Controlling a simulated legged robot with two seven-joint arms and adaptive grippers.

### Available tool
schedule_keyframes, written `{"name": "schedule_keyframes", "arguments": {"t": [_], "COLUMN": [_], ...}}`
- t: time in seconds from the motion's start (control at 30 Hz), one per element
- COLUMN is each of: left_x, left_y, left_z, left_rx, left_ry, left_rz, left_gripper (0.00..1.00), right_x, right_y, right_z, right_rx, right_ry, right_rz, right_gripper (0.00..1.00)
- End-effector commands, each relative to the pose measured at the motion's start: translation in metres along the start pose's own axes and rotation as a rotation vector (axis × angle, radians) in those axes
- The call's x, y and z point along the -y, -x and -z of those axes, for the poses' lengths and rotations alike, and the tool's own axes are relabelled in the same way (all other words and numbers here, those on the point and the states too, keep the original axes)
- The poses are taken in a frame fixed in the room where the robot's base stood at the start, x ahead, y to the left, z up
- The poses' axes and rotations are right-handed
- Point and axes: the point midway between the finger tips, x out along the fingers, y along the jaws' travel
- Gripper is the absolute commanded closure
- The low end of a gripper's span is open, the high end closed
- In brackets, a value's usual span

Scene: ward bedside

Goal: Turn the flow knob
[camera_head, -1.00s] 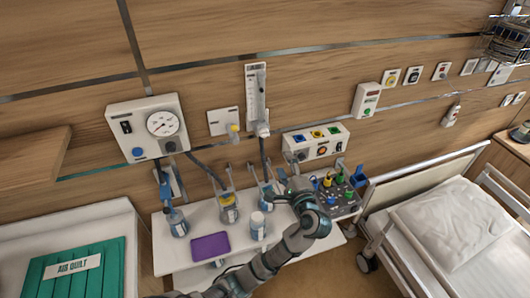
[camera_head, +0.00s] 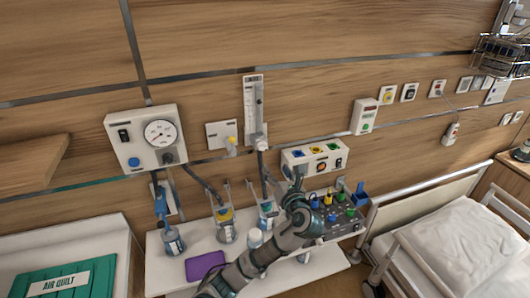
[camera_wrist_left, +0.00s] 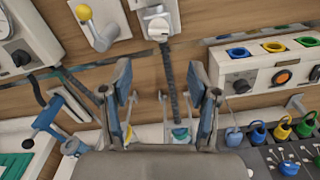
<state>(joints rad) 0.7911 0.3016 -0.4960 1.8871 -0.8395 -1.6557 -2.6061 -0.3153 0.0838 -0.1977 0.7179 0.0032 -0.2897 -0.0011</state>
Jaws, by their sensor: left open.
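The tall clear flowmeter (camera_head: 253,105) is on the wood wall, left of the white outlet panel. A white flow knob (camera_head: 261,143) is at its bottom end; in the left wrist view the knob (camera_wrist_left: 158,25) shows at the top, on a white block. My left gripper (camera_head: 296,183) is in front of the wall, lower and to the right of the knob in the head view. In the left wrist view its two blue-grey fingers (camera_wrist_left: 168,90) stand apart with nothing held; the knob is beyond them. My right gripper is not in view.
A gauge box (camera_head: 146,138) and a wall outlet with a yellow knob (camera_head: 232,140) are to the left. Bottles hang above a white shelf holding a purple tray (camera_head: 205,266). The outlet panel (camera_head: 314,157) and a bed (camera_head: 455,240) are to the right.

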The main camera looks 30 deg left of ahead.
Motion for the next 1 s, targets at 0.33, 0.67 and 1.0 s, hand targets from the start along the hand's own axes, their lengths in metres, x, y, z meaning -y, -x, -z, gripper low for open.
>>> {"name": "schedule_keyframes", "arguments": {"t": [0.33,0.67,1.0], "left_x": [-0.002,-0.001,-0.001], "left_y": [-0.082,-0.113,-0.114], "left_z": [0.001,0.001,0.001], "left_rx": [-0.002,0.000,0.000], "left_ry": [0.001,0.002,0.002], "left_rz": [-0.003,0.000,0.001], "left_gripper": [0.39,0.39,0.59], "right_x": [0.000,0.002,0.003], "right_y": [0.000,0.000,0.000], "right_z": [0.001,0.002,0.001], "right_rx": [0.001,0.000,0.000], "right_ry": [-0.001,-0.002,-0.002], "right_rz": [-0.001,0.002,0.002], "right_gripper": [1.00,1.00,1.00]}}
